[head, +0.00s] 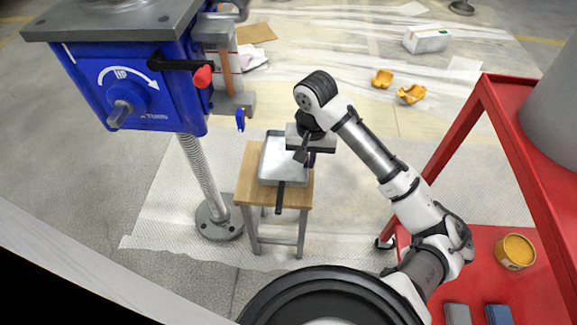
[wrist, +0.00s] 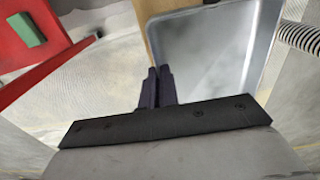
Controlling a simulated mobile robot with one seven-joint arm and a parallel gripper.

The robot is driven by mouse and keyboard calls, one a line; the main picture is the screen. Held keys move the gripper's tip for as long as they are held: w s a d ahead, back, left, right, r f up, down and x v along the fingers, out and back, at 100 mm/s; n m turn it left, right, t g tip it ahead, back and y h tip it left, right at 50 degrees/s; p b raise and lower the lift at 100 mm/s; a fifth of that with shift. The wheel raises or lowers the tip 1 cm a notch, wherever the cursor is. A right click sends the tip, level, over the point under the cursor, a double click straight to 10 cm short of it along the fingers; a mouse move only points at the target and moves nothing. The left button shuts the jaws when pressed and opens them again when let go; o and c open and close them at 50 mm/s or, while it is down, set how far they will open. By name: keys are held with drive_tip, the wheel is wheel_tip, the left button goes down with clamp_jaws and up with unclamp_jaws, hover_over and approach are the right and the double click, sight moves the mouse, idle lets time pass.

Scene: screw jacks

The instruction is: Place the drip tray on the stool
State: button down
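The drip tray (head: 285,158), a shallow grey metal tray, lies over the wooden top of the stool (head: 258,190). Wood shows along its left and front sides. I cannot tell whether its whole underside touches the wood. My gripper (head: 311,158) is at the tray's right edge in the head view. In the wrist view, my dark fingers (wrist: 158,88) are close together at the rim of the tray (wrist: 215,50), apparently pinching it. The stool's wooden edge (wrist: 151,20) shows beside the tray there. The exact contact is partly hidden.
A blue screw-jack machine (head: 150,90) with a threaded column (head: 197,165) stands left of the stool. A red frame (head: 440,150) stands at the right. Orange pieces (head: 411,94) and a white box (head: 427,39) lie on the floor behind.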

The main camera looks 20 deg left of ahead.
sight(289, 166)
drive_tip(key=a, duration=0.2)
drive_tip(key=s+a, duration=0.1)
drive_tip(key=a, duration=0.1)
drive_tip(key=shift+s, duration=0.1)
drive_tip(key=shift+s+a+f+b, duration=0.1)
drive_tip(key=shift+a+f+b, duration=0.1)
drive_tip(key=shift+f+b, duration=0.5)
drive_tip(key=shift+a+f+b, duration=0.15)
drive_tip(key=shift+f+b, duration=0.15)
drive_tip(key=shift+f, duration=0.75)
drive_tip(key=shift+f, duration=0.15)
drive_tip(key=c, duration=1.7)
unclamp_jaws()
wheel_tip(289, 166, up, 12)
drive_tip(key=p, duration=0.4)
drive_tip(key=shift+r, duration=0.2)
